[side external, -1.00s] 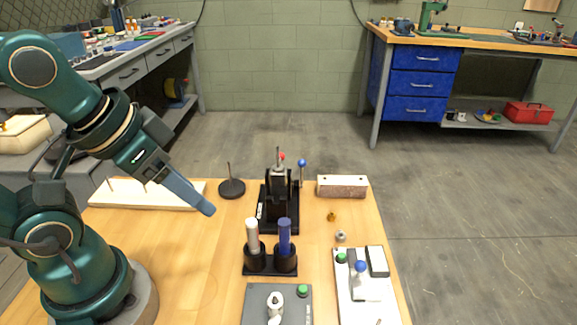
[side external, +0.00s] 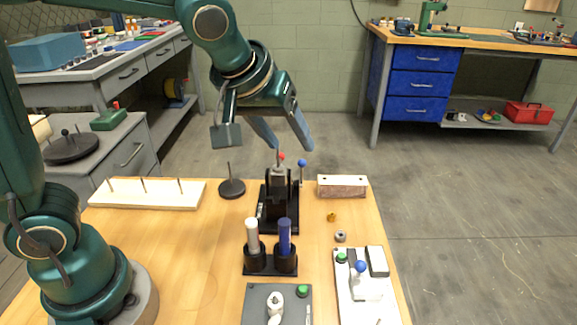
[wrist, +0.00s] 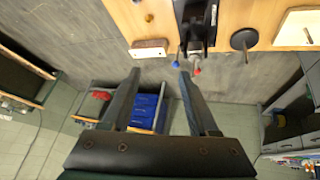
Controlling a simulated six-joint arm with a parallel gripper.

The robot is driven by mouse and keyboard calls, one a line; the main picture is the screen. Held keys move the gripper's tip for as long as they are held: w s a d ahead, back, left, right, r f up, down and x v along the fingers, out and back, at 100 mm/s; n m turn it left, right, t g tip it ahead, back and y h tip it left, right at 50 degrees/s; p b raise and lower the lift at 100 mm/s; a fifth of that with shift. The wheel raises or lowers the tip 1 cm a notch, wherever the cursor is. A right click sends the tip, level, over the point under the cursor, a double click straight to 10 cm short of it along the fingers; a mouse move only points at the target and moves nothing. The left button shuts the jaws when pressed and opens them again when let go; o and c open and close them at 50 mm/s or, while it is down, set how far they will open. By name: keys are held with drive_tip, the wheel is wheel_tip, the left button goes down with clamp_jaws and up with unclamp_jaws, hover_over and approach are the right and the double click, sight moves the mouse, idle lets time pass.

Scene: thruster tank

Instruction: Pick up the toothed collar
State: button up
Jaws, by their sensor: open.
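Two small pieces lie on the wooden table near its right edge: a brass-coloured one (side external: 332,217) and a grey ring-like one (side external: 340,236). They are too small for me to tell which is the toothed collar. The brass piece also shows near the top of the wrist view (wrist: 149,17). My gripper (side external: 294,149) is open and empty, high above the far part of the table near the black press (side external: 268,212). In the wrist view its two fingers (wrist: 158,72) are spread apart with floor between them, and both small pieces are well away.
A pale block (side external: 342,186) lies behind the small pieces. A black holder (side external: 270,264) with a white and a blue cylinder stands left of them. A white plate (side external: 358,300) with a blue-knobbed fixture is in front. A black disc with a pin (side external: 231,189) stands left of the press.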

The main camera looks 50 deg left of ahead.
drive_tip(key=w+d+f+g, duration=0.1)
drive_tip(key=w+d+f, duration=0.4)
drive_tip(key=f, duration=0.2)
drive_tip(key=m+g, duration=0.1)
drive_tip(key=m, duration=0.1)
hover_over(339, 238)
drive_tip(key=s, duration=0.2)
drive_tip(key=f, duration=0.7)
drive_tip(key=shift+w+d, duration=0.1)
drive_tip(key=shift+d, duration=0.15)
drive_tip(key=shift+x, duration=2.3)
clamp_jaws()
